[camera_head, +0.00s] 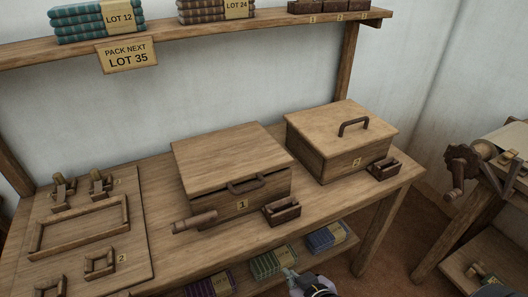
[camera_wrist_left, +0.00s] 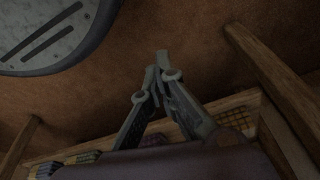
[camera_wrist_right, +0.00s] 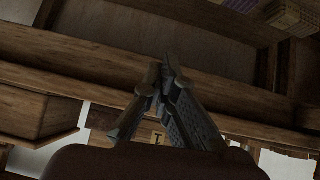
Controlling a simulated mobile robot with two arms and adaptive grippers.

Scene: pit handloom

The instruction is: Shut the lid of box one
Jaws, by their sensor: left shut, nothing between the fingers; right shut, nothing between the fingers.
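Box one (camera_head: 218,210) is a wooden box marked 1 on the bench, left of box two. Its lid (camera_head: 222,157) lies over the top with its handle (camera_head: 246,185) at the front edge. A dark gap shows under the front right of the lid; whether it is fully seated I cannot tell. My right gripper (camera_head: 290,274) is shut and empty, low in front of the bench and apart from the box; it also shows in the right wrist view (camera_wrist_right: 162,72). My left gripper (camera_wrist_left: 162,65) is shut and empty above the floor in the left wrist view.
Box two (camera_head: 340,160) has its lid (camera_head: 342,127) on. A board with frames (camera_head: 85,235) lies left. A shelf (camera_head: 230,30) runs above; cloth bundles (camera_head: 268,264) sit below.

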